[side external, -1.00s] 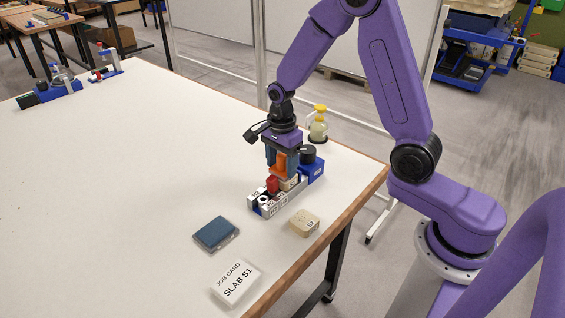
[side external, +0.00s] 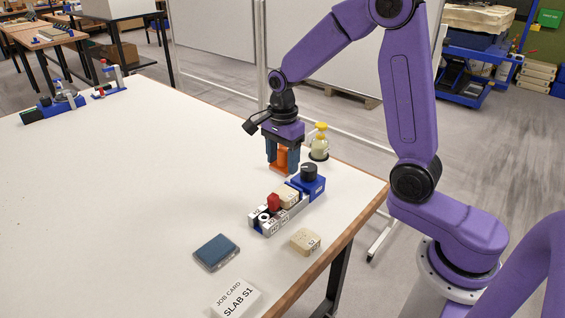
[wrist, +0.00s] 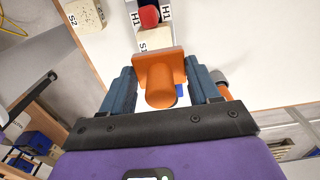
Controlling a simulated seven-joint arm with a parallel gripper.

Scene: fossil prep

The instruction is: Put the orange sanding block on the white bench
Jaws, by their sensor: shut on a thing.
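The orange sanding block (side external: 281,158) is between the blue fingers of my gripper (side external: 281,162), which is shut on it. In the wrist view the orange block (wrist: 160,72) has a flat plate and a rounded knob, with a finger on each side. My gripper holds it above the white bench (side external: 130,200), behind the rack with the red piece; the exact height is hard to tell. The bench top is white with a wooden edge.
A grey rack (side external: 268,218) holds a red piece (side external: 273,202) and a pale block (side external: 288,195). Near it are a blue device with a black knob (side external: 309,178), a yellow-capped bottle (side external: 319,142), a pale block (side external: 305,241), a blue-grey pad (side external: 216,251) and a job card (side external: 235,297).

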